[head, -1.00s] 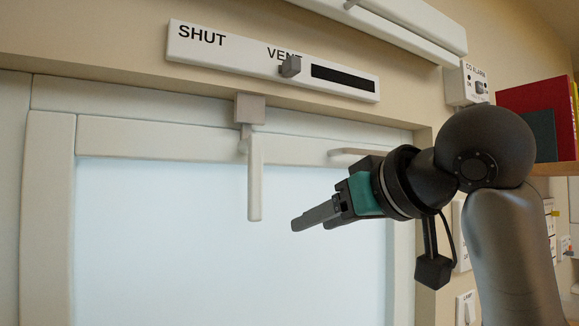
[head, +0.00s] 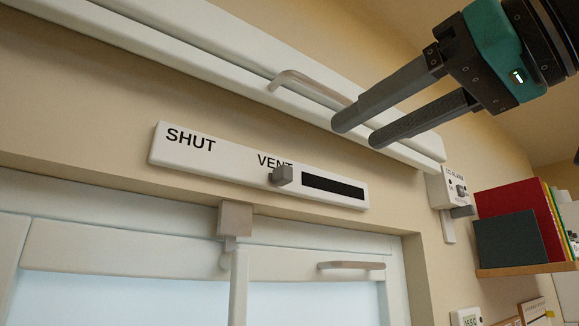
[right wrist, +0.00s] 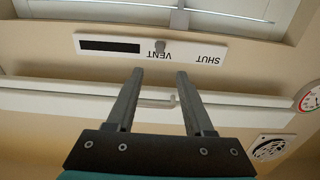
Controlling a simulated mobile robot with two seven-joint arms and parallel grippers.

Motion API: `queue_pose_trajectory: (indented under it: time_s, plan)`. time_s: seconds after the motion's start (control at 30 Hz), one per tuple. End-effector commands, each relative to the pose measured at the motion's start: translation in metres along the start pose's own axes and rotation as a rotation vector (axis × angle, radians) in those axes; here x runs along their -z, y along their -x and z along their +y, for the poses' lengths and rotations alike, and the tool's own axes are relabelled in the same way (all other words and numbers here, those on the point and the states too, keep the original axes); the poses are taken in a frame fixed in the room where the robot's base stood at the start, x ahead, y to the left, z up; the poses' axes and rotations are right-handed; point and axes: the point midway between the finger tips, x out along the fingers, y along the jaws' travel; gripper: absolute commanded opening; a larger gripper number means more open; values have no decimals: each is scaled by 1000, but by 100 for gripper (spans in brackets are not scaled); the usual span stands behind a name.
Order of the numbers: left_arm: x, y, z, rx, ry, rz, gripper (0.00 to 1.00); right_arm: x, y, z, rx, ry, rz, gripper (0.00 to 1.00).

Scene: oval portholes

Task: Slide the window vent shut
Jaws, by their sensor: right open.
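The window vent (head: 228,160) is a white bar on the wall above the window, marked SHUT at its left and VENT near its middle. Its small grey slider knob (head: 281,176) sits just below the VENT label, and a dark slot shows right of the knob. In the right wrist view the vent (right wrist: 205,48) appears upside down with the knob (right wrist: 160,46) beyond the fingertips. My right gripper (head: 353,132) is open and empty, up and right of the knob and apart from it. My left gripper is not in view.
A white blind housing with a handle (head: 310,86) runs above the vent, close to my right fingers. A grey latch (head: 235,219) and window handle (head: 352,265) are below. A CO alarm (head: 456,190) and a bookshelf (head: 530,270) stand at right.

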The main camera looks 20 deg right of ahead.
Motion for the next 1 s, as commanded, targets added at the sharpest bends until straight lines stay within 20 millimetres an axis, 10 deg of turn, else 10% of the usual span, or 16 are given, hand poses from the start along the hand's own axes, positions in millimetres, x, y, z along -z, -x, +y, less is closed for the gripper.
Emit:
queue_pose_trajectory:
  time_s: [0.5, 1.0]
  plan:
    - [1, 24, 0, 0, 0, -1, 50, 0, -108, 0, 0, -1, -6, 52]
    - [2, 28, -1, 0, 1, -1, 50, -1, -135, 0, 1, 1, -1, 52]
